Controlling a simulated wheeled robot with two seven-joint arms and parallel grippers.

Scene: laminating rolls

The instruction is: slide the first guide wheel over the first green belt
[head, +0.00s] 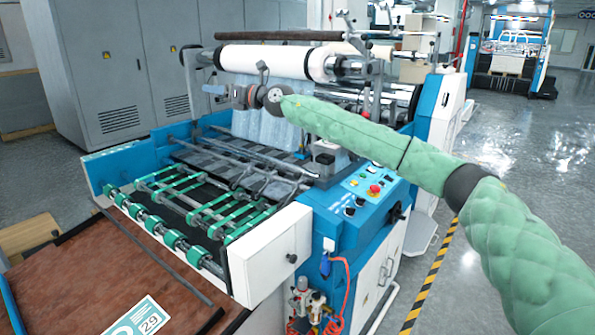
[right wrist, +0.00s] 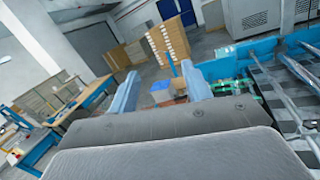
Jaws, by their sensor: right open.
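Several green belts (head: 180,190) run over rollers at the front left of the blue and white laminating machine. They also show small in the right wrist view (right wrist: 228,88), partly hidden. Metal guide bars (head: 240,153) cross the machine behind the belts. Guide wheels are too small to tell apart on these bars. My right gripper (head: 222,92) is above the machine, in front of the white film roll, well above and behind the belts. In the right wrist view its two light blue fingers (right wrist: 160,90) stand apart with nothing between them. My left gripper is not in view.
A white film roll (head: 270,60) lies across the machine's top. A control panel (head: 370,186) with a red button is on its right side. A brown board (head: 120,275) lies at the front left. Grey cabinets (head: 120,60) stand behind. The floor at right is clear.

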